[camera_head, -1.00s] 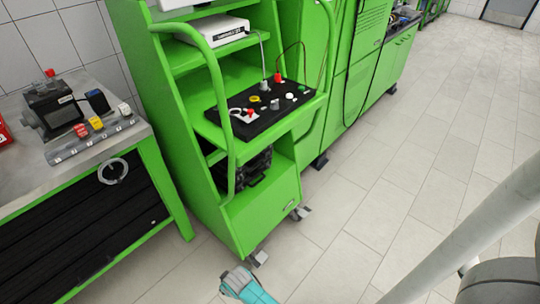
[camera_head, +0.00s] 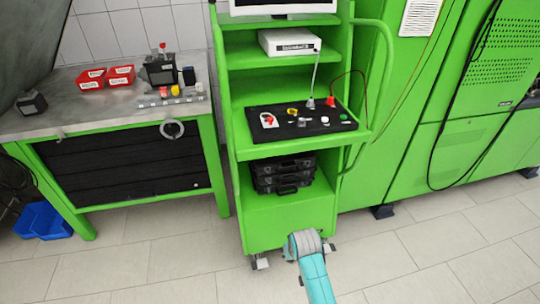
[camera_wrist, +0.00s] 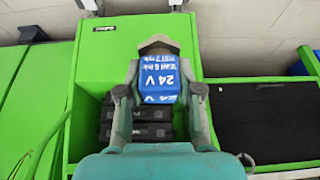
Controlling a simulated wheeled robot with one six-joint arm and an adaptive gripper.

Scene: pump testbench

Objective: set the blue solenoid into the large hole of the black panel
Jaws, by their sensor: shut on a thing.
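The blue solenoid (camera_wrist: 158,72), marked "24 V" in white, is in the wrist view between the two grey fingers of my gripper (camera_wrist: 160,93). The gripper is shut on it. The black panel (camera_head: 286,131) lies on the middle shelf of the green cart in the head view, with several small parts on it. Its large hole cannot be made out at this size. My turquoise arm (camera_head: 315,275) reaches in at the bottom of the head view, low in front of the cart and well apart from the panel. The solenoid cannot be seen in the head view.
The green cart (camera_head: 290,215) has a rail (camera_head: 388,85) on its right side and black cases (camera_head: 283,175) below the panel. Green cabinets (camera_head: 460,140) stand right. The tiled floor in front is clear.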

